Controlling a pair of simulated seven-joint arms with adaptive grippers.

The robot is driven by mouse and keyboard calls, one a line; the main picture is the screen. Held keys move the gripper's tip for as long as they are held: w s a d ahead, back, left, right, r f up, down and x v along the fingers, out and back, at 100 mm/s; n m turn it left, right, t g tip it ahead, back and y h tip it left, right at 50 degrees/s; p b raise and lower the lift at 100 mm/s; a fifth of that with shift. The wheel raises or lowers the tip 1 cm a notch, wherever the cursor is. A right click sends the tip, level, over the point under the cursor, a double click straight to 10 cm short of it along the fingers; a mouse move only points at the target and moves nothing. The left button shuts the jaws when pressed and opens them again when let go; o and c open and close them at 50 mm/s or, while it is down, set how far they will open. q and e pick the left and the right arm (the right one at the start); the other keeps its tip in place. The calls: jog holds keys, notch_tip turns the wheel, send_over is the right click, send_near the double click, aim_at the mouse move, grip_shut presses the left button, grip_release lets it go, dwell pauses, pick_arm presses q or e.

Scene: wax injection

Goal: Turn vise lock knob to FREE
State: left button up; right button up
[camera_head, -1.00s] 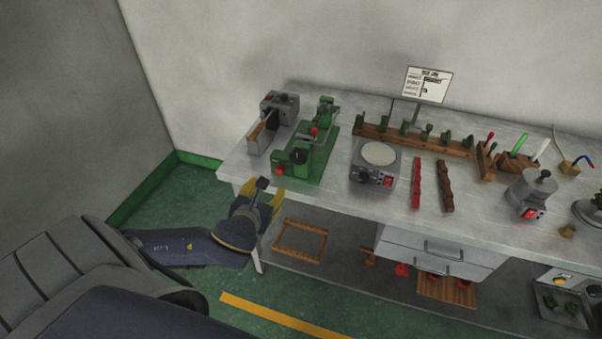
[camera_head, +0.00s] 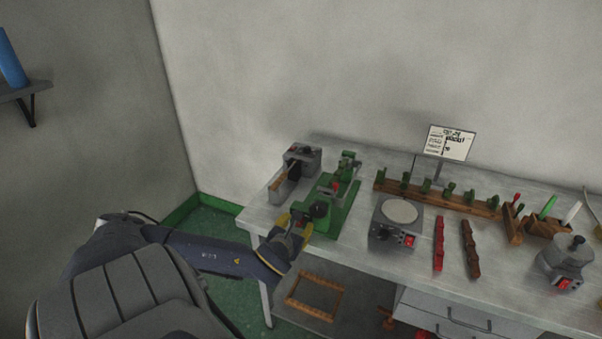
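The green machine (camera_head: 345,190) stands near the left end of the bench, with a red knob (camera_head: 335,187) on it. A dark round knob (camera_head: 318,210) is on its front part. I cannot read a FREE mark or tell how the knob is turned. My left gripper (camera_head: 296,226) is at the machine's front left corner, close to the dark knob. Its yellow fingers look spread apart, with nothing seen between them. It hides part of the machine's front; whether it touches the knob is unclear. My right gripper is not in view.
A grey machine (camera_head: 303,158) stands left of the green one. To the right are a grey round-topped device (camera_head: 397,218), a red bar (camera_head: 438,243), a brown bar (camera_head: 470,248) and a wooden rack (camera_head: 440,198). A sign (camera_head: 451,143) stands behind. A wooden frame (camera_head: 315,297) lies below.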

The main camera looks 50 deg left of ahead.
pick_arm(q)
jog(key=shift+c, duration=0.4)
grip_shut()
